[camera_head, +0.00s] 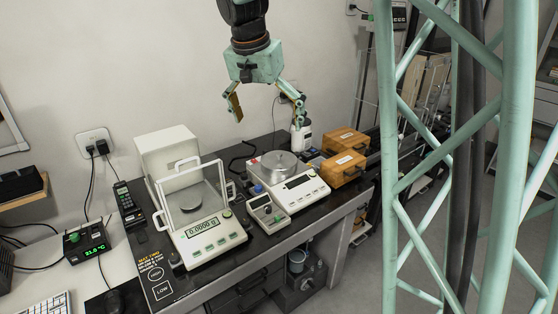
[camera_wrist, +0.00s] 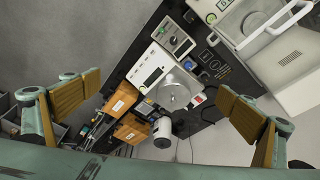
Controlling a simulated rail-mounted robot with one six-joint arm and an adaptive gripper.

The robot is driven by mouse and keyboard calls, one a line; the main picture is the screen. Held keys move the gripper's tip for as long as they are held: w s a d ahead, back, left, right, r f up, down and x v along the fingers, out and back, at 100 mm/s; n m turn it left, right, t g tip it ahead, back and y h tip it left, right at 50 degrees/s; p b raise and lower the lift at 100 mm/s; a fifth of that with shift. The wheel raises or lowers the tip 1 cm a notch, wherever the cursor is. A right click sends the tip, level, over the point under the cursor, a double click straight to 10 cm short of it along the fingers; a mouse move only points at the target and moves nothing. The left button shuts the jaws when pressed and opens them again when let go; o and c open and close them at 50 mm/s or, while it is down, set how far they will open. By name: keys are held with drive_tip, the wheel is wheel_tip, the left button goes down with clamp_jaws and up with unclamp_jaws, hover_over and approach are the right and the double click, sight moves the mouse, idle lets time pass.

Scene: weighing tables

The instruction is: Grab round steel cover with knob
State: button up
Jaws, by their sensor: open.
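The round steel cover (camera_head: 279,163) with a small knob sits on the white balance (camera_head: 303,187) in the middle of the black table. In the wrist view the cover (camera_wrist: 174,92) lies between the two fingers, seen from above, with the balance (camera_wrist: 150,70) beside it. My gripper (camera_head: 267,112) is open and empty, high above the table and over the area of the cover. Its fingers are spread wide and touch nothing. In the wrist view the fingers of my gripper (camera_wrist: 158,99) stand at the left and right.
A glass-doored analytical balance (camera_head: 208,232) stands left of the cover. A small grey device (camera_head: 267,212) is in front. Wooden boxes (camera_head: 345,167) stand to the right. A white bottle (camera_head: 301,137) stands behind. A green lattice column (camera_head: 395,120) rises at the right.

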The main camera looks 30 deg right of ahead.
drive_tip(key=w+d+f+m+p, duration=0.2)
drive_tip(key=w+f, duration=0.2)
drive_tip(key=w, duration=0.3)
drive_tip(key=w+d+f+m+p, duration=0.1)
drive_tip(key=w+d+f, duration=0.2)
drive_tip(key=w, duration=0.3)
drive_tip(key=m+g+h+p, duration=0.1)
drive_tip(key=m+h+p, duration=0.1)
drive_tip(key=m+p, duration=0.15)
approach(277, 160)
drive_tip(key=shift+d+p+v, duration=0.1)
drive_tip(key=shift+p+v, duration=0.1)
drive_tip(key=shift+v, duration=0.55)
drive_tip(key=shift+d+p+v, duration=0.15)
drive_tip(key=shift+v, duration=0.55)
drive_tip(key=shift+w, duration=0.2)
drive_tip(key=shift+x, duration=4.2)
drive_tip(key=shift+s+a+f, duration=0.1)
drive_tip(key=shift+f, duration=0.05)
drive_tip(key=shift+s+x, duration=0.2)
drive_tip(key=shift+x, duration=2.25)
drive_tip(key=shift+a, duration=0.1)
drive_tip(key=shift+c, duration=0.9)
